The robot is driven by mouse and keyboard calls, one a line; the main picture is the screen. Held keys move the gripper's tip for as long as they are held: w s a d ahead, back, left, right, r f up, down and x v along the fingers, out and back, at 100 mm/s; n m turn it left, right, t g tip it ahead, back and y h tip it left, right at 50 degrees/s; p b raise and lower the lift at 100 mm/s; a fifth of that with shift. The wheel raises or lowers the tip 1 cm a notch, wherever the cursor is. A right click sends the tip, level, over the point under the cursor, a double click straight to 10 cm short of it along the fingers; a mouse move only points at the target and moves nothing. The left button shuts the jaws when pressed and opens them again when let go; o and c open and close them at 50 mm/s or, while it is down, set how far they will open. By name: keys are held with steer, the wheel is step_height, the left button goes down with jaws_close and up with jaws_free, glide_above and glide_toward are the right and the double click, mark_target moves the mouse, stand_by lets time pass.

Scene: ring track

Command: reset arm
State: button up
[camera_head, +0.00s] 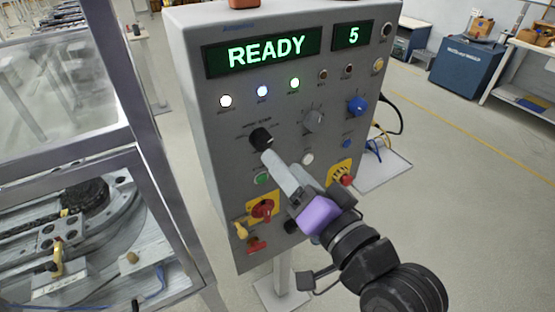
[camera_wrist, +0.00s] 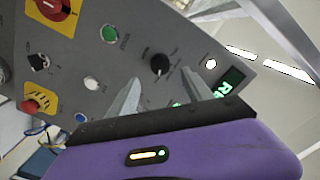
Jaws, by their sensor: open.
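My gripper (camera_head: 272,158) reaches up from the lower right toward the front of a grey control panel (camera_head: 215,130). A black selector knob (camera_head: 260,138) sits just beyond the fingertips in the head view. In the wrist view my gripper (camera_wrist: 161,78) is open and empty, with one finger on each side of the picture. The black knob (camera_wrist: 160,64) shows between and beyond the fingertips. I cannot tell whether either finger touches it. The gripper hides part of the panel's lower middle.
The panel bears a green READY display (camera_head: 265,50), a display reading 5 (camera_head: 352,36), a blue knob (camera_head: 357,105), a red rotary switch (camera_head: 263,209) and a red button (camera_head: 347,181). A framed ring-track machine (camera_head: 150,190) stands at left. Open floor (camera_head: 470,190) lies to the right.

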steer(key=shift+s+d, duration=0.25)
steer(key=shift+s, duration=0.15)
steer(key=s+d+f+t+h, duration=0.2)
steer(key=s+d+f+h, duration=0.1)
steer(key=s+d, duration=0.3)
steer(key=s+d+f+t+h, duration=0.3)
steer(key=d+h, duration=0.1)
steer(key=d, duration=0.3)
steer(key=s+d+f+g+h, duration=0.1)
steer(key=s+f, duration=0.3)
steer(key=s, duration=0.4)
steer(key=s+d+f+n+g+h+b, duration=0.1)
steer(key=s+d+f, duration=0.3)
steer(key=s, duration=0.4)
steer(key=s+d+f+n+g+h, duration=0.1)
steer(key=s+d+f+g, duration=0.1)
steer(key=s, duration=0.6)
step_height(320, 180, down, 3)
steer(key=shift+s+d+r+g, duration=0.15)
steer(key=shift+s+r+g, duration=0.1)
steer(key=shift+g, duration=0.35)
steer(key=shift+c, duration=0.5)
